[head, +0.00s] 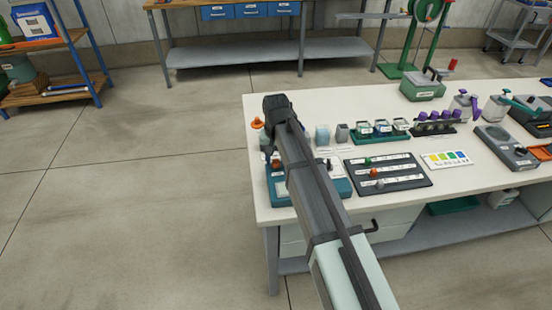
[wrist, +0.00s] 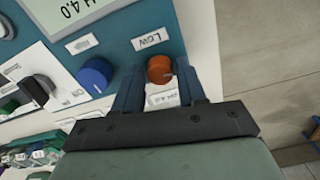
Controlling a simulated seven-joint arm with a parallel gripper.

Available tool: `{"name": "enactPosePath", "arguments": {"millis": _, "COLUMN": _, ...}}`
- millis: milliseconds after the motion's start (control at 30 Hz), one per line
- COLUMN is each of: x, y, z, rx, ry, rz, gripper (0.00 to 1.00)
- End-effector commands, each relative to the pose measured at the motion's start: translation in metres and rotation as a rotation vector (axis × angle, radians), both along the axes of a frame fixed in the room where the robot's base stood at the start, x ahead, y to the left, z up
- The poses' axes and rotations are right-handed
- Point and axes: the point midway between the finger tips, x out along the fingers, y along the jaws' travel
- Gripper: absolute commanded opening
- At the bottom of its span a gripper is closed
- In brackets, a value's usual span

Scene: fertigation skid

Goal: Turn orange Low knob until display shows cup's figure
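The orange Low knob (wrist: 159,69) sits on a teal panel in the wrist view, below a white "LOW" label (wrist: 148,39). My gripper (wrist: 160,72) has one finger on each side of this knob, with almost no gap, and looks shut on it. The display (wrist: 68,14) is cut by the top edge; "H 4.0" is readable. Between the fingers below the knob, a partly hidden white label (wrist: 163,99) seems to read "pH 4.0". In the head view, my arm covers much of the teal instrument (head: 338,188). I cannot make out a figure on a cup there.
A blue knob (wrist: 95,75) with its own label is left of the orange one, and a black knob (wrist: 36,90) is further left. Beside the instrument lies a dark board (head: 412,182) with small knobs. A colour chart (head: 446,160) and several small containers stand on the white bench (head: 480,195).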

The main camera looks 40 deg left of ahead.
Motion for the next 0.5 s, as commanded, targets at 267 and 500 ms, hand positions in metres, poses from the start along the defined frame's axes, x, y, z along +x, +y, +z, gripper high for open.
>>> {"name": "enactPosePath", "arguments": {"millis": 267, "x": 0.0000, "y": 0.0000, "z": -0.0001, "rx": 0.000, "ry": 0.000, "rz": -0.001, "gripper": 0.56}}
{"name": "enactPosePath", "arguments": {"millis": 500, "x": 0.0002, "y": 0.0003, "z": 0.0058, "rx": 0.001, "ry": -0.001, "rz": -0.001, "gripper": 0.56}}
